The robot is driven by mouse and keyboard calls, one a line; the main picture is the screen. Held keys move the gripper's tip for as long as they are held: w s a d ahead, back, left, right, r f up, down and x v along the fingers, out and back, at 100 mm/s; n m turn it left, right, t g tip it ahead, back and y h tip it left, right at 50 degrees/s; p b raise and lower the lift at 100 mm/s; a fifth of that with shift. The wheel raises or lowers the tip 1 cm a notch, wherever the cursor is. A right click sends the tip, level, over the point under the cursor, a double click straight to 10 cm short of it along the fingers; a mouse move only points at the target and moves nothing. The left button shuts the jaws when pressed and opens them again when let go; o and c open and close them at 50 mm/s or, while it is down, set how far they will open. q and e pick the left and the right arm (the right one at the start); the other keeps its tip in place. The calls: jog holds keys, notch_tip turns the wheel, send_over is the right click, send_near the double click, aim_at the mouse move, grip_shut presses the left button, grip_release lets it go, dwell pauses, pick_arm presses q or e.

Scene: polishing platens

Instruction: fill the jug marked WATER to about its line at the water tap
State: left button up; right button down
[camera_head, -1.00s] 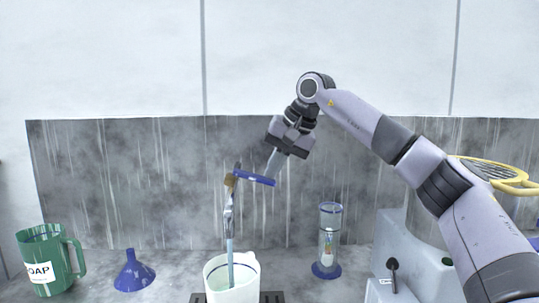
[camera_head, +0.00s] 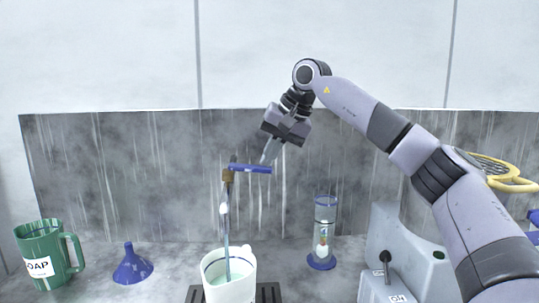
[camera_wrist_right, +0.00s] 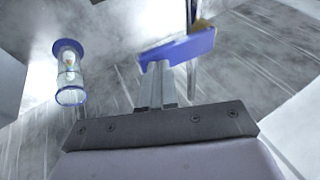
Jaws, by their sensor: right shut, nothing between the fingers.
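A white jug (camera_head: 214,292) stands under the tap at the bottom centre of the head view, its lower part cut off. A blue line runs round near its rim; no WATER label shows. The tap (camera_head: 228,177) has a brass-coloured top and a blue lever (camera_head: 250,168) pointing right. A pale blue stream (camera_head: 226,228) runs from it into the jug. Pale liquid shows inside; its exact level is unclear. My right gripper (camera_head: 266,160) is shut and empty, its tips at the lever's right part. The wrist view shows the tips against or just before the lever (camera_wrist_right: 190,47).
A green SOAP jug (camera_head: 40,250) and a blue funnel (camera_head: 132,266) stand left. A dark grate (camera_head: 268,293) lies under the jug.

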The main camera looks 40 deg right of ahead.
jog(key=a+v, duration=0.1)
jog(key=v, duration=0.6)
jog(key=shift+d, duration=0.5)
dwell(0.8)
jog(key=w+a+r+g+h+p, duration=0.2)
jog(key=a+r+g+h, duration=0.1)
jog(key=r, duration=0.5)
jog(key=shift+a+r+n+h+p, duration=0.25)
jog(key=shift+a+n+h+p, duration=0.05)
jog(key=shift+a+n+p, duration=0.1)
jog(key=shift+f, duration=0.15)
jog(key=x, duration=0.4)
jog(key=b+x, duration=0.1)
jog(key=x, duration=0.3)
jog(key=s+b+x, duration=0.1)
jog(key=x, duration=0.3)
jog(key=shift+w+a+f, duration=0.1)
jog(key=shift+f, duration=0.85)
